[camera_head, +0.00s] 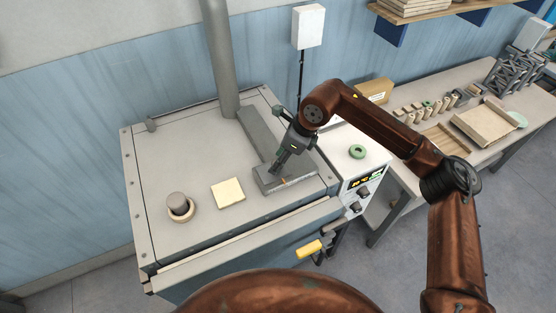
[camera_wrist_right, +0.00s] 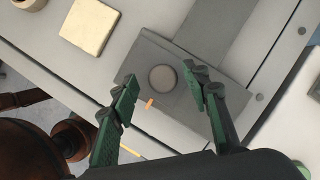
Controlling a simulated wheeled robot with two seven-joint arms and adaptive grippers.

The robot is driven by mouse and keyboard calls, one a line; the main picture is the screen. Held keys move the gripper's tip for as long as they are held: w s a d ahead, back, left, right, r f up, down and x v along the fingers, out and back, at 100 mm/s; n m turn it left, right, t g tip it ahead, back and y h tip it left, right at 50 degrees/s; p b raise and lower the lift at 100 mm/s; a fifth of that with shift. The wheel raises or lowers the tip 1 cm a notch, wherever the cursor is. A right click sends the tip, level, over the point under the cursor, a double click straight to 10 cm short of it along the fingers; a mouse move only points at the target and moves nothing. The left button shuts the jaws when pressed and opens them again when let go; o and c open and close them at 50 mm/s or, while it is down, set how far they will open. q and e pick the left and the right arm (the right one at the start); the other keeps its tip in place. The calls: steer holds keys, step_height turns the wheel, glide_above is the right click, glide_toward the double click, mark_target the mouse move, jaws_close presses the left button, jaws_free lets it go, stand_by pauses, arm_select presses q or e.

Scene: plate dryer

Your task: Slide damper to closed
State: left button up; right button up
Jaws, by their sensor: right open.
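The damper is a flat grey plate (camera_head: 298,184) on top of the dryer, at the near end of a darker grey strip (camera_head: 262,135) running back toward the pipe. In the right wrist view the damper plate (camera_wrist_right: 150,50) carries a round knob (camera_wrist_right: 162,79), with a small orange mark beside it. My right gripper (camera_head: 277,168) is over the plate. In the wrist view its open green-and-dark fingers (camera_wrist_right: 163,90) stand on either side of the knob, apparently apart from it. In the head view the gripper hides the knob. My left gripper is not in view.
On the dryer top (camera_head: 160,160) are a cream square block (camera_head: 228,192) and a grey cylinder in a ring (camera_head: 180,205). A vertical pipe (camera_head: 220,60) stands behind. A control box (camera_head: 362,175) is at the right, and a yellow handle (camera_head: 309,249) at the front.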

steer(key=v, duration=1.1)
steer(key=shift+d, duration=0.2)
steer(key=shift+r, duration=0.1)
